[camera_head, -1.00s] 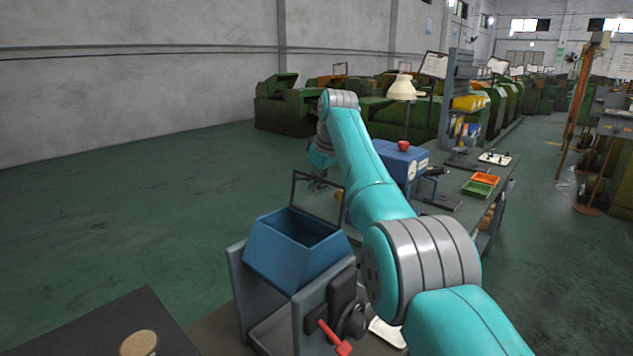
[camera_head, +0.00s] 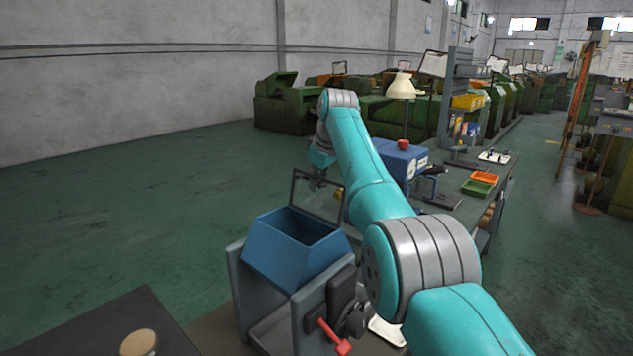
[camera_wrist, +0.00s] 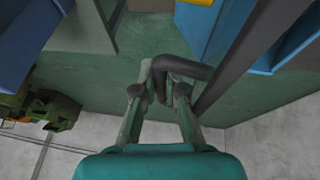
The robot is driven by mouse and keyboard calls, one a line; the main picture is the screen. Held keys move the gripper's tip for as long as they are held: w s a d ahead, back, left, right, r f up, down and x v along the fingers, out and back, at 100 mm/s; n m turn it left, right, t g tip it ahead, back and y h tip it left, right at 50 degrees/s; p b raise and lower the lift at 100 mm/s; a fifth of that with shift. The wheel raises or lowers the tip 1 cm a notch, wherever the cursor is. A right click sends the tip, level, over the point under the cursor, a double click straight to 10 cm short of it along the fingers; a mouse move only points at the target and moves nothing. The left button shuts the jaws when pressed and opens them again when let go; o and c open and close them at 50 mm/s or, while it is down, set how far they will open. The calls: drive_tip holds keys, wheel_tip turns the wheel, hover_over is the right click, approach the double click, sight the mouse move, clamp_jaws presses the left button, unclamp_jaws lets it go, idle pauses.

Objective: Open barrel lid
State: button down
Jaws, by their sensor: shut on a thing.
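The blue barrel (camera_head: 272,256) is an angular, open-topped container on a grey stand. Its lid (camera_head: 317,198) is a clear panel in a dark frame, standing raised at the barrel's back edge, so the dark inside shows. In the wrist view, a dark bent handle (camera_wrist: 192,67) joins the lid's dark frame bar (camera_wrist: 238,56). My gripper (camera_wrist: 160,88) is shut on this handle, with its fingers either side of it. In the head view, my gripper is at the top of the lid, small and partly hidden by my arm.
A red-handled crank (camera_head: 334,338) is on the stand's front side. A long workbench (camera_head: 467,205) behind carries a blue box (camera_head: 396,162), a lamp (camera_head: 405,88) and orange and green trays (camera_head: 479,187). Open green floor (camera_head: 130,210) lies to the left.

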drive_tip(key=shift+w+d+f, duration=0.15)
drive_tip(key=shift+d+f, duration=0.25)
drive_tip(key=c, duration=1.5)
unclamp_jaws()
drive_tip(key=shift+w+f, duration=0.1)
drive_tip(key=shift+f, duration=0.05)
drive_tip(key=shift+a+r, duration=0.25)
drive_tip(key=shift+r, duration=0.05)
